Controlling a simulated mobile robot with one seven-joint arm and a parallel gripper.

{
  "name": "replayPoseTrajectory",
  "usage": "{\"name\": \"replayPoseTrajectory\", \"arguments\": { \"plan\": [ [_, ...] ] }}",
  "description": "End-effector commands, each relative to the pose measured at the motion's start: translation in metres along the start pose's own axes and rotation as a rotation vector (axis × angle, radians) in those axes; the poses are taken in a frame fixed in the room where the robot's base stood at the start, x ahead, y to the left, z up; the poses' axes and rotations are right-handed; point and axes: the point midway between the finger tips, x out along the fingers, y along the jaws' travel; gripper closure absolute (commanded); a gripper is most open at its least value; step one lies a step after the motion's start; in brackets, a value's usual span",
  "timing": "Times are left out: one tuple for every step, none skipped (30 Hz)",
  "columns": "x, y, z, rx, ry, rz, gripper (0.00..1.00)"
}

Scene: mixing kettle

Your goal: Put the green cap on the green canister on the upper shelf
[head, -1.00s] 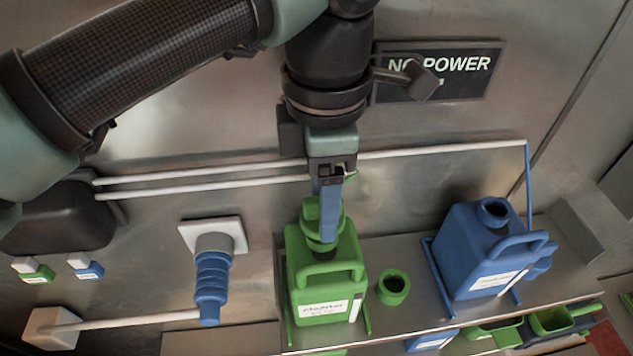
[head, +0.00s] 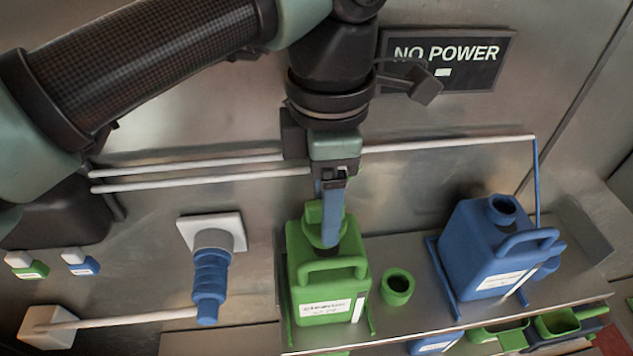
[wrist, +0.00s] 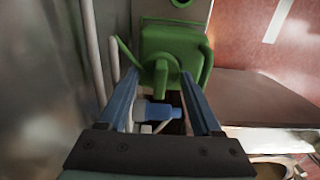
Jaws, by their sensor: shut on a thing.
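The green canister (head: 320,298) stands upright on the upper shelf, its handle and white label facing the camera. My gripper (head: 330,240) points down above its mouth, shut on the green cap (head: 313,213). The cap is at the canister's neck. The fingers hide the contact, so I cannot tell whether it is seated. In the wrist view my blue fingers (wrist: 165,95) reach toward a round green part, likely the cap (wrist: 161,73), with a larger green body behind it. The canister's mouth is hidden.
A hollow green ring-shaped piece (head: 397,287) stands on the shelf just right of the canister. A blue canister (head: 480,250) with an open mouth stands further right. White rails (head: 440,144) run behind my gripper. A blue connector (head: 210,285) hangs at left.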

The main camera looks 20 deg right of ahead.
Motion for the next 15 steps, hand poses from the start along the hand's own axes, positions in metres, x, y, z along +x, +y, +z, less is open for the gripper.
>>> {"name": "replayPoseTrajectory", "arguments": {
  "plan": [
    [0.0017,0.0002,0.0000,0.000,0.000,0.000,0.88],
    [0.0022,0.0002,0.0000,0.000,0.000,0.000,0.88],
    [0.0028,0.0002,0.0000,0.000,0.000,0.000,0.88],
    [0.0032,0.0002,0.0000,0.000,0.000,0.000,0.88],
    [0.0024,0.0002,0.0000,0.000,0.000,0.000,0.88],
    [0.0020,0.0002,0.0000,0.000,0.000,0.000,0.88],
    [0.0020,0.0002,0.0000,0.000,0.000,0.000,0.88],
    [0.0020,0.0002,0.0000,0.000,0.000,0.000,0.88],
    [0.0020,0.0002,0.0000,0.000,0.000,0.000,0.33],
    [0.0020,0.0001,0.0000,0.000,0.000,0.000,0.27],
    [0.0020,0.0002,0.0000,0.000,0.000,0.000,0.22],
    [0.0020,0.0001,0.0000,0.000,0.000,0.000,0.15],
    [0.0020,0.0001,0.0000,0.000,0.000,0.000,0.09],
    [0.0020,0.0001,0.0000,0.000,0.000,0.000,0.04],
    [0.0020,0.0001,0.0000,0.000,0.000,0.000,0.00]
  ]
}}
